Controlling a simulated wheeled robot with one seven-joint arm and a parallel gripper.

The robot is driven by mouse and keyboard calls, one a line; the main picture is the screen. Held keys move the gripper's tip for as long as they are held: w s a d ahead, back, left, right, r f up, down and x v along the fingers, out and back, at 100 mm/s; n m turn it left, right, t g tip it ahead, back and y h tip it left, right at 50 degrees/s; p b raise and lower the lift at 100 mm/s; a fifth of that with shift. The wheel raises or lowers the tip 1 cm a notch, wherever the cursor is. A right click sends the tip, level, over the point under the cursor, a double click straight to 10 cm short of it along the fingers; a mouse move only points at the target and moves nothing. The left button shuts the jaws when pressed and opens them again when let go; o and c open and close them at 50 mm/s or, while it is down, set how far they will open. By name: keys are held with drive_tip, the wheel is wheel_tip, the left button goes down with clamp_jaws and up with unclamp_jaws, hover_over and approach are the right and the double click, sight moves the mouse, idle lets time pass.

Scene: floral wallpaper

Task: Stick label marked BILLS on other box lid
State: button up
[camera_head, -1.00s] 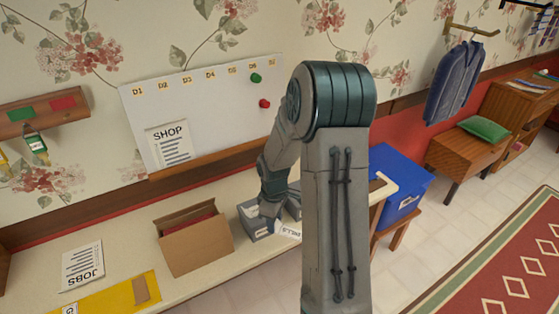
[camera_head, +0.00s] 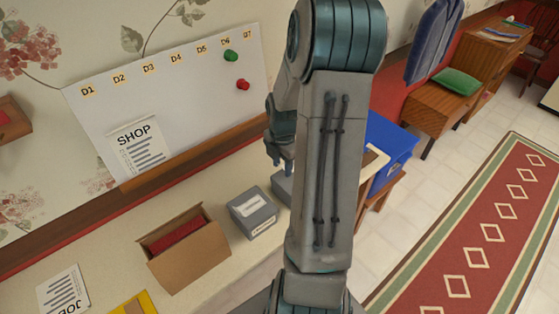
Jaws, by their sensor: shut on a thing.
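My gripper (camera_head: 281,164) points down, raised above the second grey box and beside my own upright arm link. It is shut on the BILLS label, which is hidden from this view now. One grey box (camera_head: 265,222) stands on the counter with a white label (camera_head: 250,205) on its lid and another label on its front; their writing is too small to read. The other grey box (camera_head: 283,187) stands just behind it to the right. My arm hides most of that box, and I cannot see its whole lid.
An open cardboard box (camera_head: 193,267) with something red inside stands left of the grey boxes. A whiteboard (camera_head: 190,100) with a SHOP sheet (camera_head: 140,150) is on the wall behind. A blue bin (camera_head: 391,145) stands to the right, beyond my arm.

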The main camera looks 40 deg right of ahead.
sight(282, 186)
drive_tip(key=shift+f+b, duration=1.7)
drive_tip(key=shift+f, duration=0.3)
drive_tip(key=shift+f+b, duration=0.6)
drive_tip(key=shift+f, duration=0.4)
drive_tip(key=shift+f, duration=0.4)
drive_tip(key=shift+s+f, duration=0.1)
drive_tip(key=o, duration=1.6)
wheel_tip(282, 186, up, 7)
drive_tip(key=p, duration=0.6)
